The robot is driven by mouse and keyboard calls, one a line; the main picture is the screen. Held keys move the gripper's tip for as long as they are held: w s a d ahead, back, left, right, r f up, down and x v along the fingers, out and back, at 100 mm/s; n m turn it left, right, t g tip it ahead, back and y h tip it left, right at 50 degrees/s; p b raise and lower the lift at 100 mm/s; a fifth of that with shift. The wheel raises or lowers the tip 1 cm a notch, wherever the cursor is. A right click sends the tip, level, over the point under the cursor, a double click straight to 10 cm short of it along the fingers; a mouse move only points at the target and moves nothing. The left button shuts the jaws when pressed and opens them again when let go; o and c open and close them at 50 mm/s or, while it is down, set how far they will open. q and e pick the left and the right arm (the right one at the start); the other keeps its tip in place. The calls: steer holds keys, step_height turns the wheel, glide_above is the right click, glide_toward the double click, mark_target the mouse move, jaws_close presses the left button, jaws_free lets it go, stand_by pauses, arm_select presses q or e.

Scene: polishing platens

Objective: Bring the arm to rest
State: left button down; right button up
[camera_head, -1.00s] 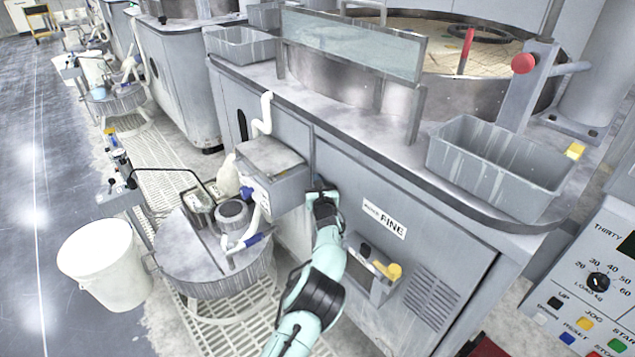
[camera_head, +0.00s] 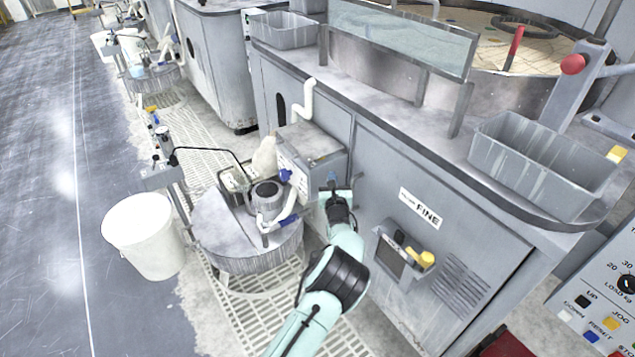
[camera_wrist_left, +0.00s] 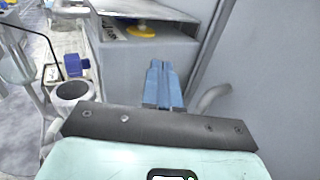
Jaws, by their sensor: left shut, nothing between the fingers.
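My left arm comes up from the bottom middle of the head view, mint green with black joints. My left gripper (camera_head: 333,181) is at its far end, in front of the grey machine cabinet (camera_head: 375,160) and beside the small grey box (camera_head: 318,150) fixed to it. In the left wrist view the two blue fingers (camera_wrist_left: 164,84) lie together, shut with nothing between them. They point toward the corner between the box (camera_wrist_left: 150,55) and the cabinet wall. Whether they touch anything is not clear. My right gripper is not in view.
A round grey drum (camera_head: 245,240) with hoses and a pot stands left of the arm. A white bucket (camera_head: 145,235) stands further left. A small panel with a yellow knob (camera_head: 427,258) is right of the arm. The floor at far left (camera_head: 45,200) is clear.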

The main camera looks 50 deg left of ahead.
arm_select(q)
steer(key=s, duration=0.4)
steer(key=shift+s+a+p, duration=0.2)
steer(key=shift+s+p, duration=0.1)
steer(key=shift+p, duration=0.1)
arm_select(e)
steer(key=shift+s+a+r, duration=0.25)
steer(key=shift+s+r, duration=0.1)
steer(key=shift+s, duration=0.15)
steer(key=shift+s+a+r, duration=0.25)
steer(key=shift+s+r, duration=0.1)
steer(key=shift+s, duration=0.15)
